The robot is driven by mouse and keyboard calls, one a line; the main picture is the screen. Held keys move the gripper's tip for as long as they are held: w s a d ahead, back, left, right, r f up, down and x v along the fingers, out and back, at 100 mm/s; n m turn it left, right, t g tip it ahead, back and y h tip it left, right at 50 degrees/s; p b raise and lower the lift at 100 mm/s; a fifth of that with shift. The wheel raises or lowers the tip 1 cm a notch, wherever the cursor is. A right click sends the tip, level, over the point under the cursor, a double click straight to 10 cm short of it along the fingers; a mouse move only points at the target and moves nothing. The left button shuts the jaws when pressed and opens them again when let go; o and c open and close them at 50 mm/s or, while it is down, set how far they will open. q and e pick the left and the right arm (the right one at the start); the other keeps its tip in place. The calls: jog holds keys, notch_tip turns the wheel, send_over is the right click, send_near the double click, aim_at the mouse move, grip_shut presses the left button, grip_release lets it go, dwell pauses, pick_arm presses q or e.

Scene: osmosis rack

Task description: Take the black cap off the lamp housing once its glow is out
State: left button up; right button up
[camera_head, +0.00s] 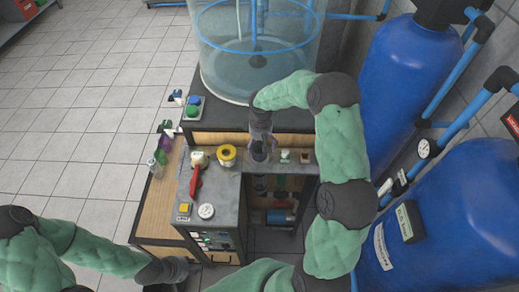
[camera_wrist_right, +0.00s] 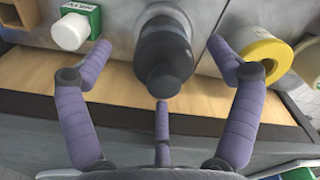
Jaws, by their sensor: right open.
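The black cap (camera_wrist_right: 163,52) sits on the grey lamp housing (camera_wrist_right: 165,12) in the right wrist view. I see no glow around it there. My right gripper (camera_wrist_right: 160,68) is open, with purple fingers on either side of the cap and a third finger below it, apart from it. In the head view my right gripper (camera_head: 260,148) points down over the rack's grey top and hides most of the housing.
A yellow-ringed roll (camera_head: 227,154) and a red-handled valve (camera_head: 195,180) stand left of my right gripper. A small green-and-white block (camera_wrist_right: 72,28) is near the fingers. Clear tank (camera_head: 225,65) stands behind; blue tanks (camera_head: 400,75) stand right. Floor at left is mostly clear.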

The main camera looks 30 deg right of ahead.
aim_at(260, 149)
notch_tip(260, 149, down, 4)
jog(key=shift+r, duration=0.25)
jog(key=shift+s+a, duration=0.1)
jog(key=c, duration=1.2)
